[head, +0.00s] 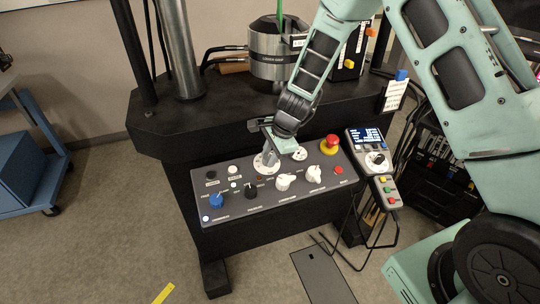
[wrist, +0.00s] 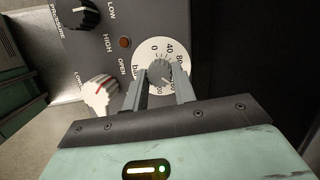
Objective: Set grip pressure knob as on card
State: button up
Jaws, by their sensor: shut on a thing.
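The grip pressure knob is small and grey on a round white dial marked 0, 40, 80 and bar. In the wrist view the knob (wrist: 159,71) sits between my fingertips, and its dial (wrist: 147,49) shows around it. My gripper (wrist: 161,86) is shut on the knob. In the head view my gripper (head: 268,158) reaches down onto the console and hides most of the knob; the dial's white rim (head: 260,168) shows there. The knob's pointer is too small to read surely. A white card (head: 395,95) with a blue clip stands at the right; its writing is unreadable.
The black console (head: 235,212) also carries a blue knob (head: 216,200), a black knob (head: 250,191), white knobs (head: 284,182) and a red mushroom button (head: 330,142). A pendant (head: 370,150) with a lit screen is at the right. A steel cylinder (head: 270,50) stands behind.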

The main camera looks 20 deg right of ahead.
jog(key=o, duration=1)
jog(key=shift+r, duration=0.1)
jog(key=p+v, duration=0.1)
jog(key=v, duration=1.6)
jog(key=shift+d+r, duration=0.1)
